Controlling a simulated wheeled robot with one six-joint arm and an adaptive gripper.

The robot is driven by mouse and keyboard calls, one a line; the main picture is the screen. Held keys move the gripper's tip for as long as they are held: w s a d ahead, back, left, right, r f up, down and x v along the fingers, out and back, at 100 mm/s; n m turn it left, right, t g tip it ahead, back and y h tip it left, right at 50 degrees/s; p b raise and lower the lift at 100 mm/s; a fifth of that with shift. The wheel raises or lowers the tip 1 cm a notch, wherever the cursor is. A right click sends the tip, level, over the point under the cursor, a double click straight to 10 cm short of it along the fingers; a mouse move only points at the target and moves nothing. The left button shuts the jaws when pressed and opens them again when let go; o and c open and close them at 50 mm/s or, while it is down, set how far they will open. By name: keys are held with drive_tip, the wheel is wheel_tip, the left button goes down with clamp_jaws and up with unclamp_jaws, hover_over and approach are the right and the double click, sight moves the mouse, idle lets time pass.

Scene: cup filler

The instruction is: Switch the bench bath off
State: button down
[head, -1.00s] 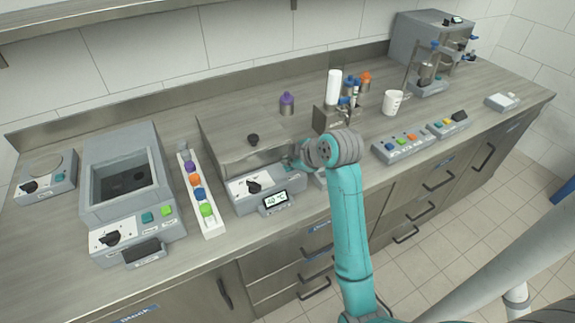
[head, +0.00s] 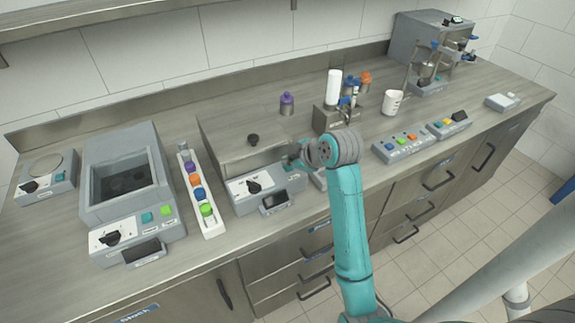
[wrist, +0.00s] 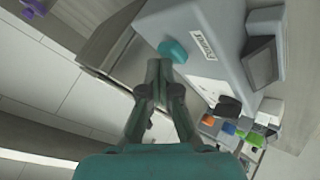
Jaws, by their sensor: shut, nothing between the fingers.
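The bench bath, a grey-steel box with a closed lid (head: 240,150), stands mid-bench. Its front panel has a black knob (head: 254,187), a teal button (wrist: 173,50) and a small display (head: 275,200). The display is dark; it also shows dark in the wrist view (wrist: 262,65). My gripper (wrist: 156,66) is shut and empty, its fingertips close beside the teal button. I cannot tell whether they touch it. In the head view my wrist partly hides the fingers and the button.
A white rack with coloured caps (head: 209,228) and an open-topped bath (head: 160,200) stand to the left. A bottle block (head: 324,118), a white mug (head: 393,102) and a button box (head: 403,146) stand to the right. A purple-capped bottle (head: 287,104) is behind.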

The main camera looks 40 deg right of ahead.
sight(289, 168)
drive_tip(key=shift+r, duration=0.5)
drive_tip(key=shift+r, duration=3)
